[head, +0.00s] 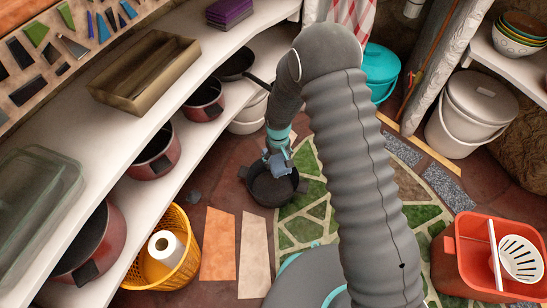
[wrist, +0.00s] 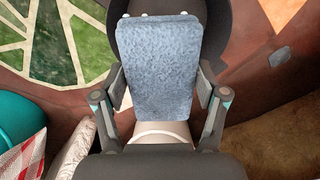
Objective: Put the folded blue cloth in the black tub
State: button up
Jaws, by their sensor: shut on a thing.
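The folded blue cloth (head: 279,164) is held between the fingers of my gripper (head: 277,150), at the far side of the black tub (head: 268,190). In the wrist view, the cloth (wrist: 160,65) is a flat, speckled blue-grey block between the two fingers of my gripper (wrist: 160,85). Behind it is the dark tub (wrist: 225,22), standing on the floor. The cloth overlaps the tub in both views; I cannot tell whether it is above the rim or partly inside.
A white counter (head: 40,120) with red pots runs along the left. A yellow basket (head: 182,218) with a paper roll stands below it. A red bin (head: 470,265) is at right, a lidded white bucket (head: 470,112) behind. A turquoise bucket (head: 380,68) stands at the back.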

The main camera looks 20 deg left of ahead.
jog(key=shift+s+a+f, duration=0.45)
jog(key=shift+a+f, duration=0.05)
jog(key=shift+a, duration=0.1)
jog(key=shift+f+b, duration=2.8)
jog(key=shift+f, duration=2.6)
jog(key=o, duration=1.3)
jog(key=shift+o, duration=0.2)
notch_tip(320, 180, up, 7)
jog(key=p, duration=0.3)
